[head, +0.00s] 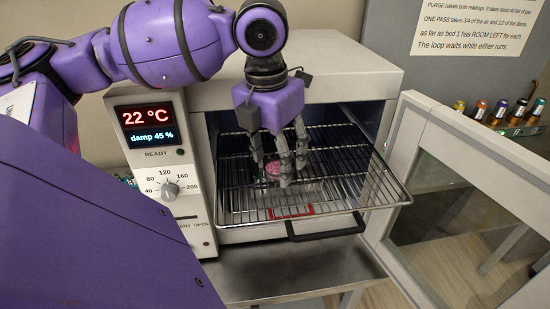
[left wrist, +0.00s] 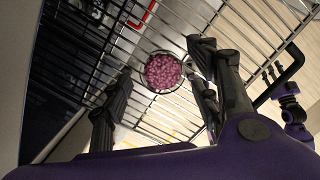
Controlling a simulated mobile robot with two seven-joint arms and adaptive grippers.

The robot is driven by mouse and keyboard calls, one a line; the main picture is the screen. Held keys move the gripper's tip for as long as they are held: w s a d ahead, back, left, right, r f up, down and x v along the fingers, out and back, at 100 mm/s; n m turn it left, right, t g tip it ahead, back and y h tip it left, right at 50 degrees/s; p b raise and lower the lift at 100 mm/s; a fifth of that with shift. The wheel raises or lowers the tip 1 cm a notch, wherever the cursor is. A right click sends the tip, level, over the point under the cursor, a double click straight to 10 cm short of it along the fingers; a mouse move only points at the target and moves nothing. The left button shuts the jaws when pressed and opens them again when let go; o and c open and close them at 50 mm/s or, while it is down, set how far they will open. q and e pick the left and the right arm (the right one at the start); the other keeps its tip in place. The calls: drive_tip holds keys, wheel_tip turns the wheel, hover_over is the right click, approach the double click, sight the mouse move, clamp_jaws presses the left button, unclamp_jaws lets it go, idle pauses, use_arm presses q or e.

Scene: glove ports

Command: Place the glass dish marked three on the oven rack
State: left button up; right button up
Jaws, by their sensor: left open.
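A small round glass dish (head: 273,168) filled with pink beads sits on the wire oven rack (head: 345,190). It also shows in the left wrist view (left wrist: 163,72), with its clear rim resting over the rack's wires. I cannot read any number on it. My left gripper (head: 279,168) is above the rack at the dish. Its fingers are spread apart, and in the left wrist view the dish shows beyond the gap between them, clear of both.
The oven door (head: 455,150) stands open to the right. The rack is partly pulled out, with a black handle (head: 325,229) and a red mark (head: 291,212) at its front. The oven panel (head: 160,160) reads 22 °C. Several small capped vials (head: 500,109) stand at the right.

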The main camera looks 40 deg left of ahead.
use_arm(q)
wheel_tip(320, 180, up, 12)
drive_tip(key=s, duration=0.1)
drive_tip(key=shift+s+f, duration=0.2)
use_arm(e)
drive_tip(key=shift+w+a+r, duration=0.25)
drive_tip(key=shift+w+r, duration=0.05)
drive_tip(key=shift+w, duration=0.3)
drive_tip(key=shift+s, duration=0.15)
drive_tip(key=shift+s+d+f, duration=0.1)
drive_tip(key=shift+s+f, duration=0.05)
drive_tip(key=shift+s, duration=0.15)
drive_tip(key=shift+w, duration=0.4)
